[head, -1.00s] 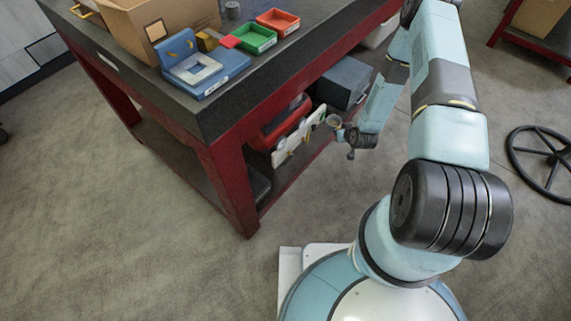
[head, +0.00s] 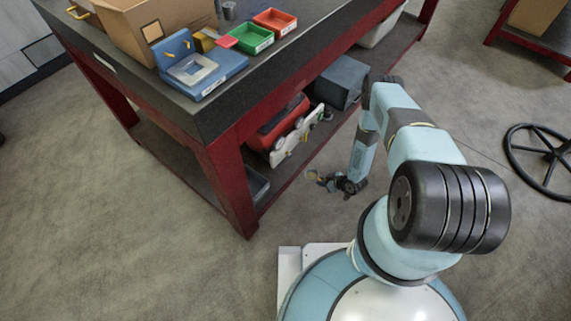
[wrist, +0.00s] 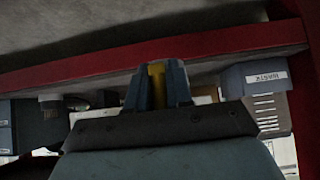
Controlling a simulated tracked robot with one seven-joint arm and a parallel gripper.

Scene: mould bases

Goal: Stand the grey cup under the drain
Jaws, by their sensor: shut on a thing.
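My gripper (head: 326,181) is low over the floor, in front of the lower shelf and clear of it. It is shut on the yellow grip of a small round piece, which looks like the grey cup (head: 312,175); the cup is small and its tilt is hard to read. The wrist view shows the yellow part (wrist: 157,85) between the two fingers, with the cup body not clear there. A red rounded tank (head: 277,124) stands on the shelf behind a white panel with fittings (head: 297,139). I cannot make out the drain itself.
The lower shelf also holds a blue-grey box (head: 341,80). A red table leg (head: 231,185) stands left of my gripper. The bench top (head: 185,108) overhangs the shelf and carries trays, a cardboard box and a dark cylinder (head: 229,10). The floor in front is free.

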